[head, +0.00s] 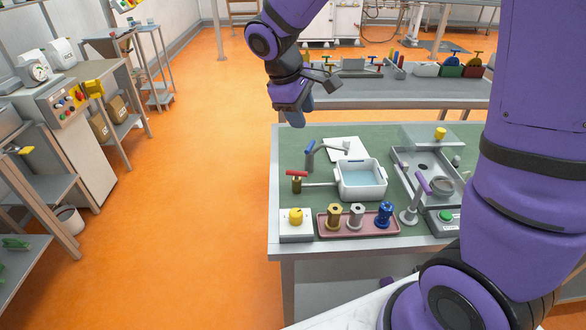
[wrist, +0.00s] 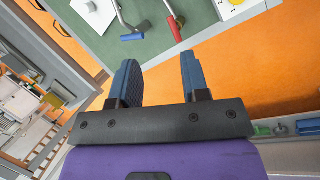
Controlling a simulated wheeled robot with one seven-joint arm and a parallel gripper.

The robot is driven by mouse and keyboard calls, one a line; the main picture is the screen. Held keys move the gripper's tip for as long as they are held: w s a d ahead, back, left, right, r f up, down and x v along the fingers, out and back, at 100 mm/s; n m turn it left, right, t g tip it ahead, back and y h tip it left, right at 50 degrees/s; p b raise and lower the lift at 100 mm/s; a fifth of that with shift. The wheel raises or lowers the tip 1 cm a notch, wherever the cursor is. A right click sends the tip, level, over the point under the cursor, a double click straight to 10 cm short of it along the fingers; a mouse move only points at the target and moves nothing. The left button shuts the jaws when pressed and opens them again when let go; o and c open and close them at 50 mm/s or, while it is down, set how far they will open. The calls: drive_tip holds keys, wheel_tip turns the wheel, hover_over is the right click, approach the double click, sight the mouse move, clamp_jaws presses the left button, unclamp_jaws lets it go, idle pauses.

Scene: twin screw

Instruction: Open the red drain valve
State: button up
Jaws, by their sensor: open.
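The red drain valve handle (head: 296,173) is a short red bar on a brass body (head: 296,186), joined by a grey pipe (head: 320,184) to the left side of a white basin (head: 360,180) holding blue water. In the wrist view the red handle (wrist: 174,29) shows just beyond the fingertips, near the table edge. My gripper (head: 301,110) is above the table's far left corner, in the air behind the valve and apart from it. In the wrist view my gripper (wrist: 158,75) has its two blue fingers spread with nothing between them.
A blue-handled tap (head: 315,147) stands close behind the valve. A white box with a yellow knob (head: 295,217) and a pink tray (head: 327,228) of spools are in front. A purple lever (head: 423,182) stands to the right. Open floor lies left of the table.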

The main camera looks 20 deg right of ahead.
sight(293, 171)
drive_tip(key=w+a+f+n+h, duration=0.1)
drive_tip(key=w+a+f+n, duration=0.3)
drive_tip(key=f, duration=0.6)
drive_tip(key=shift+m+g, duration=0.3)
drive_tip(key=shift+m, duration=0.1)
drive_tip(key=x, duration=0.7)
drive_tip(key=w+x, duration=0.1)
drive_tip(key=x, duration=0.2)
drive_tip(key=shift+a+f, duration=0.1)
drive_tip(key=shift+f, duration=0.25)
